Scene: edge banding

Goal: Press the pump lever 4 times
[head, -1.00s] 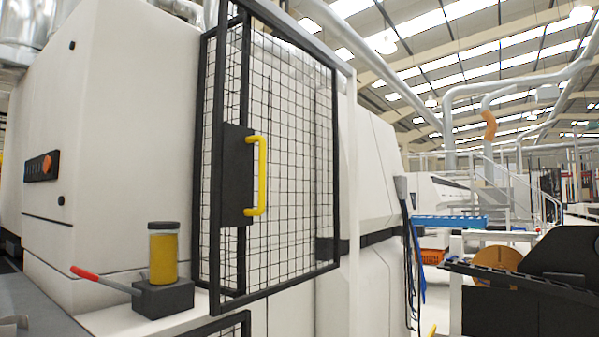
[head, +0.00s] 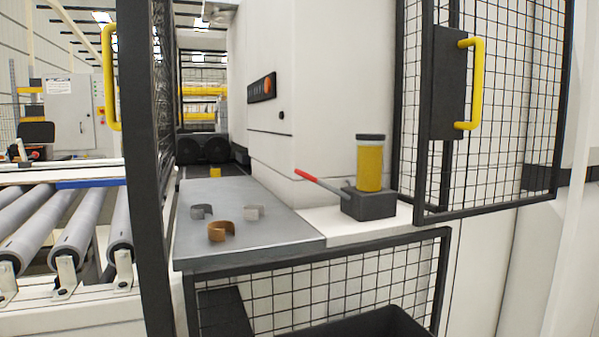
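The pump (head: 369,188) stands on a white ledge right of the grey table, in the middle right of the head view. It has a dark block base and an upright clear cylinder with yellow contents and a dark cap. Its lever (head: 322,184) has a red grip and slants up to the left from the base, over the ledge. My gripper is not in view, and nothing touches the lever.
A grey metal table (head: 240,240) holds several curled band pieces, including a brown one (head: 223,231). An open mesh door (head: 500,110) with a yellow handle stands right of the pump. A dark door frame (head: 148,180) and roller conveyor (head: 75,225) are on the left. A mesh panel (head: 330,285) closes the front below.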

